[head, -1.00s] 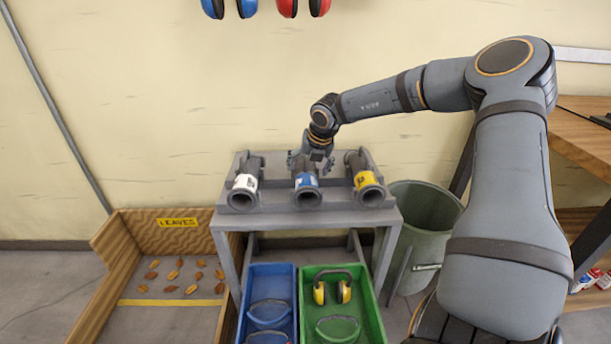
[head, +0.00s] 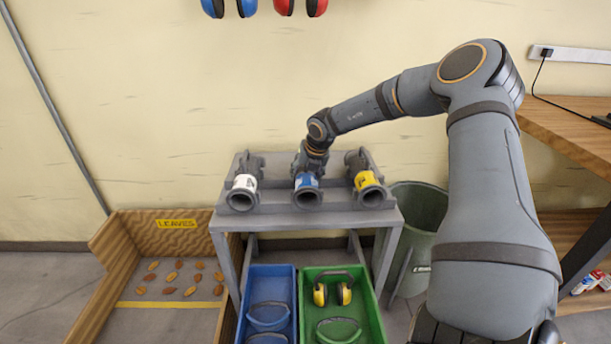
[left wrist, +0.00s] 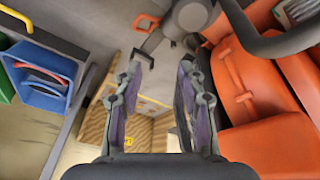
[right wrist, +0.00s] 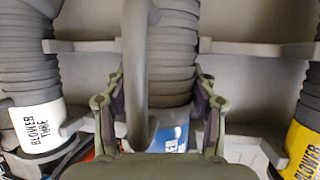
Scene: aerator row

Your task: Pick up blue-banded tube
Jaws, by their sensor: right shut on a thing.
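The blue-banded tube (head: 307,182) lies in the middle of a row of three dark grey tubes on the grey stand (head: 385,217). Its blue band (right wrist: 172,137) and ribbed body show in the right wrist view. My right gripper (head: 309,163) reaches down over it from above, with a finger on either side of the ribbed body, shut on it. A curved grey bar passes in front of the tube in the right wrist view. The tube appears still at rest on the stand. My left gripper (left wrist: 157,85) is open and empty, seen only in the left wrist view.
The white-banded tube (head: 243,188) lies to the left and the yellow-banded tube (head: 367,185) to the right, both close by. A blue bin (head: 290,272) and a green bin (head: 378,320) stand below in front. A grey-green barrel (head: 428,235) is at the right.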

